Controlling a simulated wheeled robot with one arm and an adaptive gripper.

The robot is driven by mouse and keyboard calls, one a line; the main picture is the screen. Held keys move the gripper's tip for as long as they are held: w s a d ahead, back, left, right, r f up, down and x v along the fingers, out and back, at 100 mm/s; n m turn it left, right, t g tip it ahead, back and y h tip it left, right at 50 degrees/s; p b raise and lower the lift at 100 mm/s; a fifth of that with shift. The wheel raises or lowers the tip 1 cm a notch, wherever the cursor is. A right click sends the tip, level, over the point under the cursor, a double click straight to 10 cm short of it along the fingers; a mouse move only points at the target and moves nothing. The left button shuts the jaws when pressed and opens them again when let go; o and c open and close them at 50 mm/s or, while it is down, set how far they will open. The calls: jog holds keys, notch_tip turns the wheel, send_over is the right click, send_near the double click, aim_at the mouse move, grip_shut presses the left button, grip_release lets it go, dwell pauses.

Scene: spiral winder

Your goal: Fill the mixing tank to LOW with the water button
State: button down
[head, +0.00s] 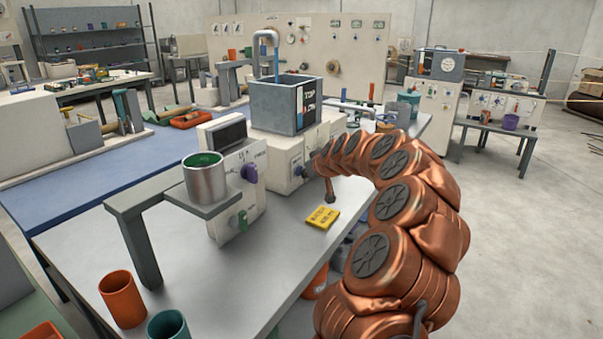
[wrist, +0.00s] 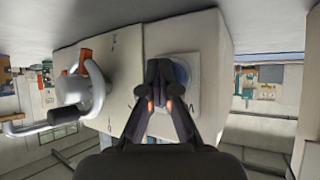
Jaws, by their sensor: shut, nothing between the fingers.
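The mixing tank (head: 272,103) is a grey open-topped box on a white machine body in the head view. Its right face bears a dark panel with white lettering, which I read only in part. A grey bent spout (head: 265,38) stands over it, and a blue stream (head: 276,66) falls from it into the tank. A round blue-grey button (wrist: 183,74) sits on a pale square plate in the wrist view, partly hidden by my fingers. My gripper (wrist: 161,72) is shut and empty, its tips over the button; I cannot tell whether they press it.
A metal can with green contents (head: 205,178) stands on a grey stand at left. A yellow label block (head: 322,217) lies on the bench. A grey tap-like handle (wrist: 82,88) is beside the button plate. Orange (head: 122,298) and teal (head: 168,326) cups stand at front left.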

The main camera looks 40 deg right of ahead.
jog(key=shift+s, duration=0.1)
jog(key=shift+s+d+b, duration=0.25)
jog(key=shift+s+b, duration=0.35)
jog(key=shift+s, duration=0.1)
jog(key=shift+s+f, duration=0.1)
jog(key=shift+s+d+b, duration=0.25)
jog(key=shift+s+b, duration=0.3)
jog(key=shift+s, duration=0.2)
jog(key=shift+s+d+b, duration=0.2)
jog(key=shift+s+b, duration=0.35)
jog(key=shift+s, duration=0.25)
jog(key=shift+s+d+b, duration=0.25)
jog(key=shift+s+b, duration=0.3)
jog(key=shift+s, duration=0.2)
